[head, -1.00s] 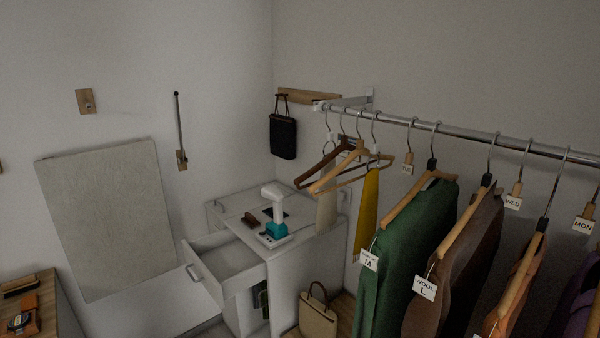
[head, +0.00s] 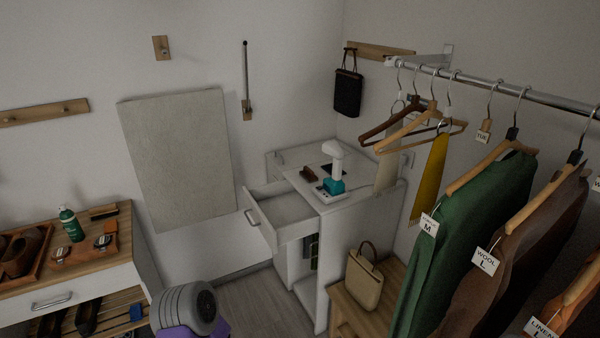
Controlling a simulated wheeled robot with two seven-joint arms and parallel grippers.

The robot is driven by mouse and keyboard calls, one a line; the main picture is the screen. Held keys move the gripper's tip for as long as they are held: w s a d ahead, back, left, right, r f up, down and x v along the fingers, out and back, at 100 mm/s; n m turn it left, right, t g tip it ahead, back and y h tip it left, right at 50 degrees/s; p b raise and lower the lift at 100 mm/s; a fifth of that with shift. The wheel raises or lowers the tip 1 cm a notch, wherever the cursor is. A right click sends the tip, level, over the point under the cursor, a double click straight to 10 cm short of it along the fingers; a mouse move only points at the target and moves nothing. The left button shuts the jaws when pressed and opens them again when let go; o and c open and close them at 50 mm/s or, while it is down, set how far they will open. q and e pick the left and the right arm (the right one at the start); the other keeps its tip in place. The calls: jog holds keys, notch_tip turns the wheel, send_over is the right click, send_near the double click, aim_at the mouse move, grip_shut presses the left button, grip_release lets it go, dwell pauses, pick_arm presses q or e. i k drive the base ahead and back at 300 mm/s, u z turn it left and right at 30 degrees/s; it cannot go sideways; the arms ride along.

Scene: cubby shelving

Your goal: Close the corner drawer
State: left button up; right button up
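The white corner drawer (head: 292,214) is pulled out of the white corner cabinet (head: 345,225). It sticks out to the left, and its inside looks empty. Its front panel (head: 261,223) faces left and carries a metal bar handle (head: 251,217). On the cabinet top stand a white and teal device (head: 334,172) and a small brown item (head: 308,174). Neither of my grippers shows in the head view.
A rail with hangers and clothes, including a green garment (head: 470,220), fills the right. A tan handbag (head: 364,278) sits on a low wooden unit. A wood-topped dresser (head: 90,262) stands left. A ribbed grey and purple object (head: 185,308), unidentified, is at bottom; floor (head: 250,300) is clear beside it.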

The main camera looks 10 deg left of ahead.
aim_at(282, 216)
jog(key=z, duration=0.15)
jog(key=k, duration=0.35)
jog(key=u, duration=1.05)
jog(key=i, duration=1.9)
jog(key=z, duration=0.35)
